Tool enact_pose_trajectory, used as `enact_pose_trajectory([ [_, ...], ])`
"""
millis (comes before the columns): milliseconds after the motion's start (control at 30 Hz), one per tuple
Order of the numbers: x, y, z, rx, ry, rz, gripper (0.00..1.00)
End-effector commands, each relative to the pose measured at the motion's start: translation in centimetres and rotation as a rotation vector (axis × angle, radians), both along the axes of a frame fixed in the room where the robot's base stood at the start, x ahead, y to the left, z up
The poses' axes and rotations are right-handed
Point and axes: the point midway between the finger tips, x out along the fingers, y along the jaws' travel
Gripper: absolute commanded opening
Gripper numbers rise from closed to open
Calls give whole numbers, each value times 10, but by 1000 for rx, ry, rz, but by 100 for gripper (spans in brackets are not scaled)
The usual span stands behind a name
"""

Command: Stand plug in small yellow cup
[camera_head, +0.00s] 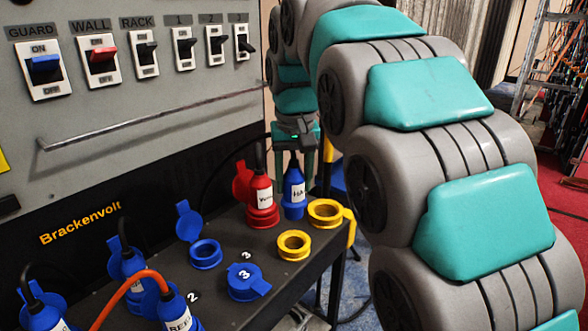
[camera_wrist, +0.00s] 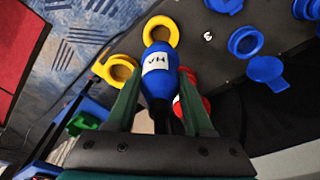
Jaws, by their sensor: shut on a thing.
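My gripper (camera_head: 296,150) is shut on a blue plug (camera_head: 293,188) with a white label. The plug hangs about upright, nose down. In the wrist view the gripper (camera_wrist: 160,106) has its green fingers on either side of the plug (camera_wrist: 157,78). The small yellow cup (camera_head: 293,255) is an open ring on the bench, nearer the camera than the plug in the head view. In the wrist view the plug's nose overlaps the near edge of the small yellow cup (camera_wrist: 160,24). I cannot tell the height of the gap between them.
A larger yellow cup (camera_head: 340,206) with a flap stands by the bench's right edge. A red plug (camera_head: 261,192) stands in a red socket beside my plug. Open blue sockets (camera_head: 205,252) and capped ones (camera_head: 246,282) lie left. A switch panel (camera_head: 150,70) rises behind.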

Motion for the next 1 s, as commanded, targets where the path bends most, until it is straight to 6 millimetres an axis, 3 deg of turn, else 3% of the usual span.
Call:
enact_pose_trajectory([
  [267,-1,0,-11,0,1,0,0],
  [800,-1,0,-56,-1,1,0,0],
  [1000,-1,0,-62,0,1,0,0],
])
